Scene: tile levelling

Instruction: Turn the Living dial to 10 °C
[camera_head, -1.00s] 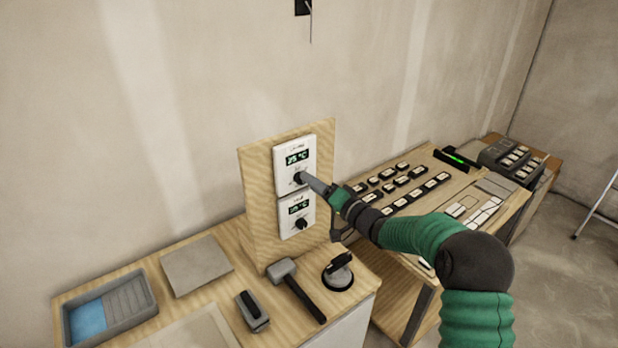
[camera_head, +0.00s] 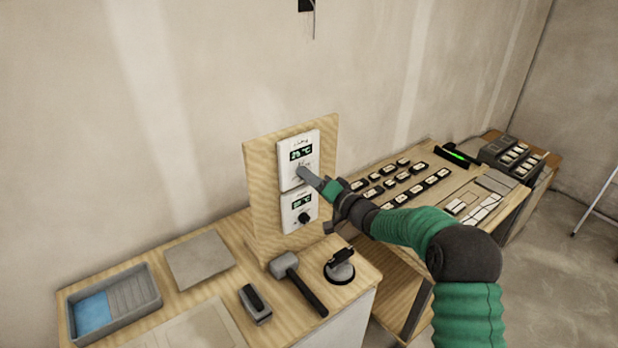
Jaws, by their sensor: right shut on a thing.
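The Living thermostat (camera_head: 299,150) is the upper white unit on an upright wooden board (camera_head: 262,190). My right gripper (camera_head: 305,174) reaches in from the right and is shut on the Living dial at the lower part of that unit. The gripper hides the dial and its pointer. A second thermostat (camera_head: 291,217) sits just below, with its own green display and a black dial (camera_head: 304,217). My left gripper is not in view.
A sloped panel of black switches (camera_head: 404,185) stands at the right.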

